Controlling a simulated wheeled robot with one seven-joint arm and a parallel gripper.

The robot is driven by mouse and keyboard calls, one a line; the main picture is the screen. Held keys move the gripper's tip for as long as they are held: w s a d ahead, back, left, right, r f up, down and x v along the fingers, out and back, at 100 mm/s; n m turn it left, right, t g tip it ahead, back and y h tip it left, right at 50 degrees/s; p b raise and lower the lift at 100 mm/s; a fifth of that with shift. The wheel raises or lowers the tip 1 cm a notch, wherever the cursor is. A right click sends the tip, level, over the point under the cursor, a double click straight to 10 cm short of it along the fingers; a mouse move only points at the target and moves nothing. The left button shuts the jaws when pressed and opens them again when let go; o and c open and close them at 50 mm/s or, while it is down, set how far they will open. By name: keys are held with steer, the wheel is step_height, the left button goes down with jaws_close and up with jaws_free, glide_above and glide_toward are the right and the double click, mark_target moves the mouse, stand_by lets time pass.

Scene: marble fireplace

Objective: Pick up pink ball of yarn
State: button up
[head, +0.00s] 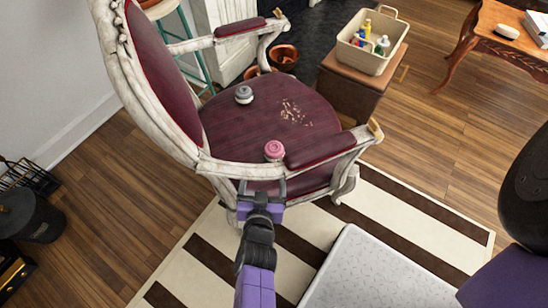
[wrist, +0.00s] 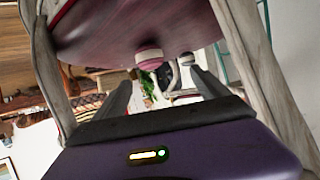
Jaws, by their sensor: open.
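The pink ball of yarn (head: 274,150) sits on the dark red seat of an old white-framed armchair (head: 235,125), by the near armrest. It also shows in the wrist view (wrist: 150,60), beyond and between my fingertips. A grey ball of yarn (head: 244,94) sits farther back on the seat, and it also shows in the wrist view (wrist: 187,59). My gripper (head: 262,184) is open and empty at the near side of the chair, just short of the pink ball. In the wrist view my gripper (wrist: 157,82) has its two dark fingers apart, with nothing between them.
The padded armrest (head: 320,149) is right of the pink ball, and the pale chair frame (head: 230,167) runs close to my gripper. A beige bin with bottles (head: 367,60) stands on a brown box behind. A striped rug (head: 315,225) lies below.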

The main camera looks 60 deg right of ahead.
mark_target(273, 157)
steer(key=shift+m+g+h, duration=0.6)
steer(key=shift+m+g, duration=0.1)
steer(key=shift+g, duration=0.1)
steer(key=b+x, duration=0.1)
steer(key=x, duration=0.3)
steer(key=b+x, duration=0.1)
steer(key=x, duration=0.3)
steer(key=b+x, duration=0.1)
steer(key=x, duration=0.3)
steer(key=shift+s+d+f, duration=0.1)
steer(key=shift+d+f, duration=0.2)
steer(key=shift+f, duration=0.15)
steer(key=b+x, duration=0.1)
steer(key=x, duration=0.5)
steer(key=shift+b, duration=0.3)
steer(key=c, duration=1.5)
steer(key=shift+o, duration=0.2)
steer(key=shift+r, duration=0.15)
